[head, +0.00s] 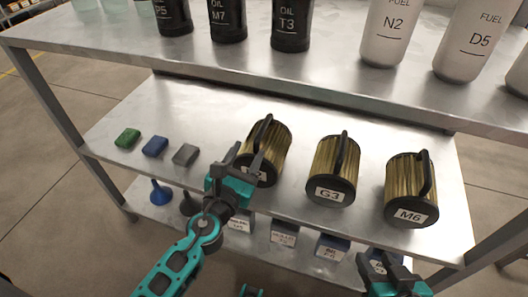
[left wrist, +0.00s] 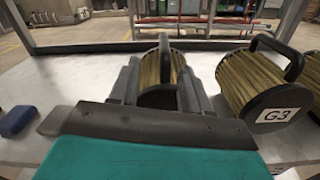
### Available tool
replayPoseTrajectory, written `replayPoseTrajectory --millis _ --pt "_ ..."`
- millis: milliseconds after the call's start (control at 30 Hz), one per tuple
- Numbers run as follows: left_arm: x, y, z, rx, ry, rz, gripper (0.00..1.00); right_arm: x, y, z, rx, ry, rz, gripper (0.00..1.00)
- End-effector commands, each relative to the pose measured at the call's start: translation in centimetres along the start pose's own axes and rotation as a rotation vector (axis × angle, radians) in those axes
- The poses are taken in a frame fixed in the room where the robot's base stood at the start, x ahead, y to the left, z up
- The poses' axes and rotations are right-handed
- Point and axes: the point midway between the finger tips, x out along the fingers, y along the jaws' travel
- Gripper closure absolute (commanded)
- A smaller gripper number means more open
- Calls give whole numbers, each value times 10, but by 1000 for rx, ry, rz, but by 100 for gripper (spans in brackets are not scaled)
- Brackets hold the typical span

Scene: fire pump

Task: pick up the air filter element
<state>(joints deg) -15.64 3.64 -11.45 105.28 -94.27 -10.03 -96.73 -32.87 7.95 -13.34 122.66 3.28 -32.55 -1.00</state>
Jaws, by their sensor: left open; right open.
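Three air filter elements, pleated gold cylinders with black ends and black handles, lie on the middle shelf. The left one (head: 278,143) has its label mostly hidden by my gripper; the middle one (head: 332,167) reads G3 and the right one (head: 404,176) reads M6. My left gripper (head: 248,163) is open at the front of the left filter. In the left wrist view, its two fingers stand either side of this filter's handle (left wrist: 164,58); contact cannot be told. My right gripper (head: 391,270) is open and empty at the lower right, in front of the lower shelf.
Green, blue and grey blocks (head: 155,146) lie on the middle shelf (head: 205,110) to the left. The top shelf (head: 330,75) carries black oil and white fuel bottles. Funnels (head: 161,193) and labelled boxes stand on the bottom shelf.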

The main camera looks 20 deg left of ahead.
Motion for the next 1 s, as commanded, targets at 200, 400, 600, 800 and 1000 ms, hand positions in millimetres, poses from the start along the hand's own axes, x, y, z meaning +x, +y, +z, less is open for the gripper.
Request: replayPoseTrajectory --millis 200,400,600,800,1000 --pt "27 0 0 -2 0 0 53 -1 2 0 1 3 4 54" --pt "41 -2 2 -5 -1 2 53 -2 2 0 1 1 7 54" --pt "70 -7 3 -4 0 2 53 -1 3 1 1 -1 7 54" --pt "82 -7 2 -4 2 0 53 -1 3 2 0 -2 7 54" --pt "82 -7 2 -3 2 0 53 -1 3 2 -1 -4 7 54"
